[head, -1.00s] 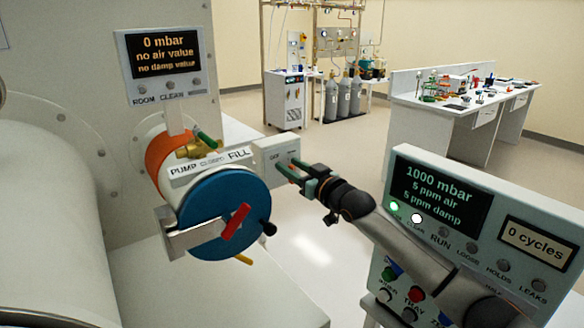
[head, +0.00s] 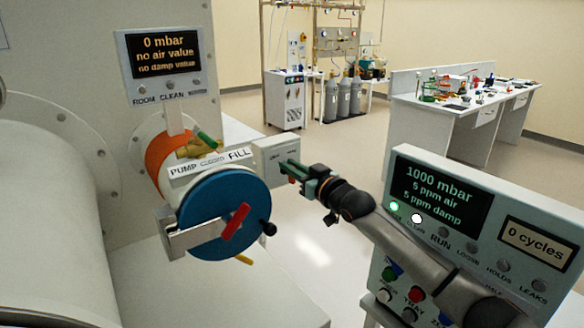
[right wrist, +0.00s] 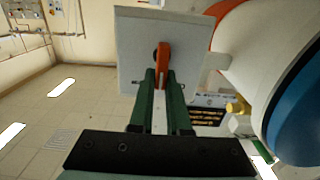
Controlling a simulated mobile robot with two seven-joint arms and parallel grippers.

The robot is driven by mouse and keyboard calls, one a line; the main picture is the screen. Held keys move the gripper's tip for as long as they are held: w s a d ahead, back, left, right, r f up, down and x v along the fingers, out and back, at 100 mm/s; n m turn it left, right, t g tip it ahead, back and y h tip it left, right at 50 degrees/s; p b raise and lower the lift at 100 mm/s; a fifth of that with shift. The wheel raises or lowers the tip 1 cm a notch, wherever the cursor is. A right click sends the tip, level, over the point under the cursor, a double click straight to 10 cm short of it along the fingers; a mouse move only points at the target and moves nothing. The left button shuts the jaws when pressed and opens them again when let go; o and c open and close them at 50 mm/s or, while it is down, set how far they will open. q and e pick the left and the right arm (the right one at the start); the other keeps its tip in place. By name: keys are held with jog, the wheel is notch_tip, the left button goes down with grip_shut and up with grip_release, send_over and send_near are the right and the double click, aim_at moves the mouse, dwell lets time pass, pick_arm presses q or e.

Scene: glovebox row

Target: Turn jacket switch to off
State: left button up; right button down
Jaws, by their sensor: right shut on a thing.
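The jacket switch is a red-orange lever (right wrist: 164,58) on the face of a small pale grey box. The box (head: 268,154) sticks out to the right of the antechamber in the head view, and it also shows in the right wrist view (right wrist: 135,50). My right gripper (head: 289,169) is at the box face, and its green fingers (right wrist: 160,92) are shut on the lever. The box lettering is too small to read. In the head view the gripper hides most of the lever. My left gripper is not in view.
The antechamber has a blue door (head: 222,218) with a red handle, and a PUMP/FILL valve with a green lever (head: 208,142). A display (head: 160,58) reads 0 mbar. A control panel (head: 480,225) stands at right, close to my right arm. Open floor lies beyond the box.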

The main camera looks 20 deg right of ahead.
jog(key=shift+s+a+f+n, duration=0.1)
jog(key=shift+a+n, duration=0.15)
jog(key=shift+n, duration=1.2)
jog(key=shift+s+a+f+n, duration=0.1)
jog(key=shift+a+n, duration=0.15)
jog(key=shift+n, duration=1.2)
jog(key=c, duration=0.9)
grip_release()
jog(key=shift+s, duration=0.1)
jog(key=v, duration=1.2)
jog(key=shift+s+r, duration=0.1)
jog(key=shift+s, duration=0.05)
